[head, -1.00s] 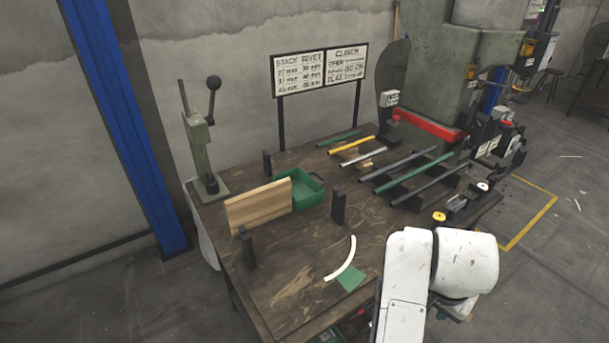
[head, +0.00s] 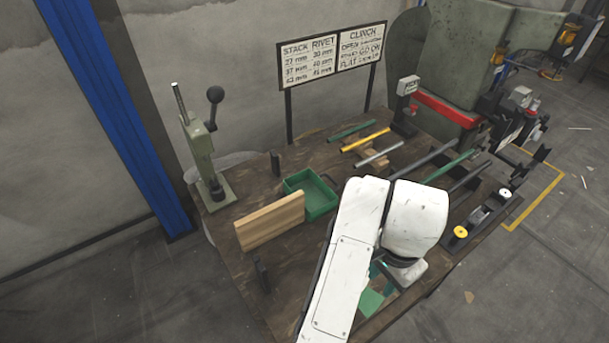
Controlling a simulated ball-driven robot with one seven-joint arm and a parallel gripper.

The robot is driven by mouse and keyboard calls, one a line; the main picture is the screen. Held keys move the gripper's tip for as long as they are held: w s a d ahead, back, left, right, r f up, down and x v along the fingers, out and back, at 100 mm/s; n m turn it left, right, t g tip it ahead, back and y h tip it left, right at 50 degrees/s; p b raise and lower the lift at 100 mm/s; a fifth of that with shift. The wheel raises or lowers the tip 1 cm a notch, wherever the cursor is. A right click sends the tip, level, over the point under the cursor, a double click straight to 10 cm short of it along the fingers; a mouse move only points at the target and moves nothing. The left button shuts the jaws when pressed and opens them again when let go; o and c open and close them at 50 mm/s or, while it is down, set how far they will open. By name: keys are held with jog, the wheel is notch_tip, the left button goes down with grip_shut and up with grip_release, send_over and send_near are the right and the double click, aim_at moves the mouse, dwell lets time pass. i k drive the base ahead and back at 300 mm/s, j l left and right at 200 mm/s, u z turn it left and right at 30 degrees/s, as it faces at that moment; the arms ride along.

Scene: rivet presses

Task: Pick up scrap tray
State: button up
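The scrap tray appears to be the green open tray (head: 324,208). It stands on the wooden table behind the right end of an upright wooden board. I see nothing in the visible part of its inside.
The wooden board (head: 270,222) stands close in front of the tray. A lever press (head: 200,155) is at the left. Coloured rods (head: 365,142) lie behind the tray, and a sign (head: 333,56) stands at the back. Bare tabletop (head: 240,185) shows left of the tray.

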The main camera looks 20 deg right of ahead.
aim_at(321, 200)
jog(key=i, duration=0.95)
